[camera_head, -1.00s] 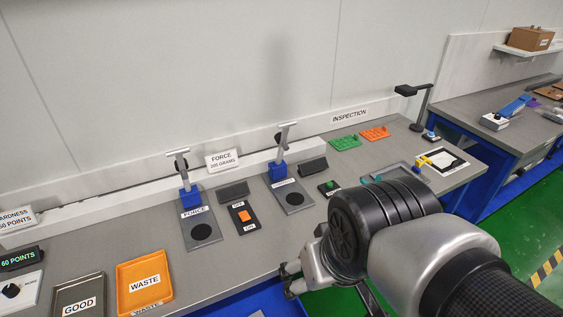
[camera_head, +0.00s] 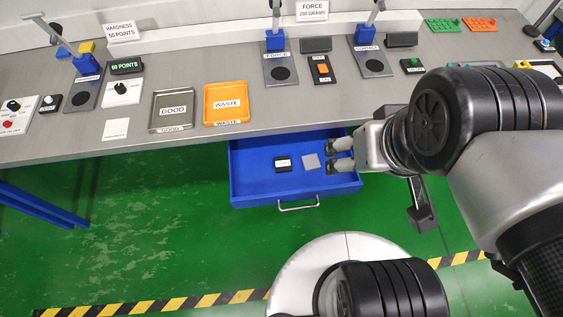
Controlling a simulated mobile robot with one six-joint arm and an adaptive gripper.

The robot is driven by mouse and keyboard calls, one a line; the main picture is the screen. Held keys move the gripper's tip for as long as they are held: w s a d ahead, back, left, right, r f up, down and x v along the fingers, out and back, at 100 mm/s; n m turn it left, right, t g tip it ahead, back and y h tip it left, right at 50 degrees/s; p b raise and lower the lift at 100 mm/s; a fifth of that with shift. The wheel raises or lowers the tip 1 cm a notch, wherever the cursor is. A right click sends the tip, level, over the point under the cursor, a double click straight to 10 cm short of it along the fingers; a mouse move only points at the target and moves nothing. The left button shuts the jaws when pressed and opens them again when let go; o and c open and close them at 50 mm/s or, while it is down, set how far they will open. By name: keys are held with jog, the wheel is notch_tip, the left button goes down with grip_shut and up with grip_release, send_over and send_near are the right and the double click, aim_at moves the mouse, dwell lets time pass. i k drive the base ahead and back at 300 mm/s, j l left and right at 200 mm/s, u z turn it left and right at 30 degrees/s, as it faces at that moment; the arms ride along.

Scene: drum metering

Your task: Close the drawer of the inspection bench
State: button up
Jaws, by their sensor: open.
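The blue drawer (camera_head: 260,191) of the inspection bench (camera_head: 180,137) stands pulled out below the front edge, under the orange tray. Its metal bar handle (camera_head: 299,207) is on the front face. A small black labelled block (camera_head: 283,163) and a grey square plate (camera_head: 310,161) lie in the drawer. My gripper (camera_head: 333,157) is open, with its fingers pointing left over the right part of the drawer, close to the grey plate. Whether the fingers touch the drawer or plate cannot be told. My wrist covers the area right of the drawer.
The grey GOOD tray (camera_head: 172,109) and orange WASTE tray (camera_head: 226,103) stand on the bench above the drawer. Several gauges and switch boxes stand along it. Green floor (camera_head: 140,220) in front is clear, with a striped line (camera_head: 180,304) nearer me.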

aim_at(255, 181)
jog(key=k+j+u, duration=0.15)
jog(key=j+z, duration=0.25)
jog(key=z, duration=0.15)
jog(key=j+z, duration=0.25)
jog(key=z, duration=0.15)
jog(key=j+z, duration=0.25)
jog(key=z, duration=0.15)
jog(key=k, duration=0.05)
